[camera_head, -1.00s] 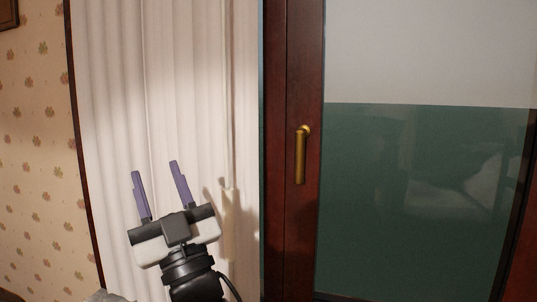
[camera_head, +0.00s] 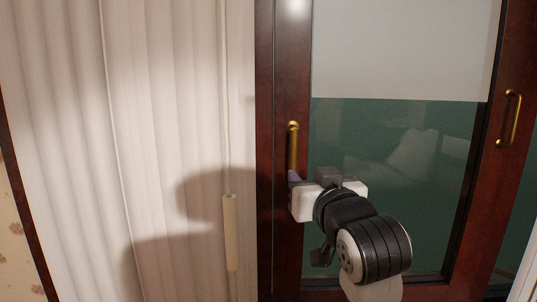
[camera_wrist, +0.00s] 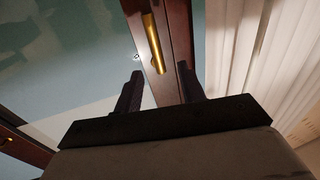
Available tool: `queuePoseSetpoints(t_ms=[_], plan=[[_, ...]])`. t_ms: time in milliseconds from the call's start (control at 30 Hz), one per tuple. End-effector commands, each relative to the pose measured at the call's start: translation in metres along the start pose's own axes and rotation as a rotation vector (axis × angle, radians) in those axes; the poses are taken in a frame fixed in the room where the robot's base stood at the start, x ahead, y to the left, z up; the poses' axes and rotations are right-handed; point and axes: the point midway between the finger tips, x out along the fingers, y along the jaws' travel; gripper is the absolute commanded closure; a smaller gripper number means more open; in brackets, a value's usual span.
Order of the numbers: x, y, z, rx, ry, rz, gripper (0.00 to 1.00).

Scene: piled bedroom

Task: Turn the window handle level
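The brass window handle (camera_head: 293,146) hangs straight down on the dark red-brown window frame in the head view. Its lower end is hidden behind my gripper there. My gripper (camera_head: 295,178) is at the handle's lower end, in front of the frame. In the wrist view the handle (camera_wrist: 154,42) points down toward the space between the two dark fingers of my gripper (camera_wrist: 160,80). The fingers are apart, with a gap on either side of the handle's line. I cannot tell whether either finger touches the handle.
White curtains (camera_head: 160,110) hang left of the frame, with a pale pull rod (camera_head: 230,230) beside it. The glass pane (camera_head: 390,140) is right of the handle. A second brass handle (camera_head: 514,117) is on the far right frame.

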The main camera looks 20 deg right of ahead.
Motion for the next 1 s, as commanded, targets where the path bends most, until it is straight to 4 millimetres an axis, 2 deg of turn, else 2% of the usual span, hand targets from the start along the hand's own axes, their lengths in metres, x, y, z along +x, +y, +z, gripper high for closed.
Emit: queuePoseSetpoints(t_ms=[100,233,367,700,833,1000], plan=[[-0.004,0.011,0.001,0.003,-0.022,0.019,0.60],[0.006,0.012,0.000,0.005,-0.027,0.019,0.60],[0.029,0.011,0.000,0.005,-0.028,0.017,0.60],[0.100,0.013,0.001,0.004,-0.026,0.017,0.60],[0.118,0.013,0.002,0.003,-0.025,0.018,0.60],[0.131,0.013,0.004,0.002,-0.024,0.019,0.60]])
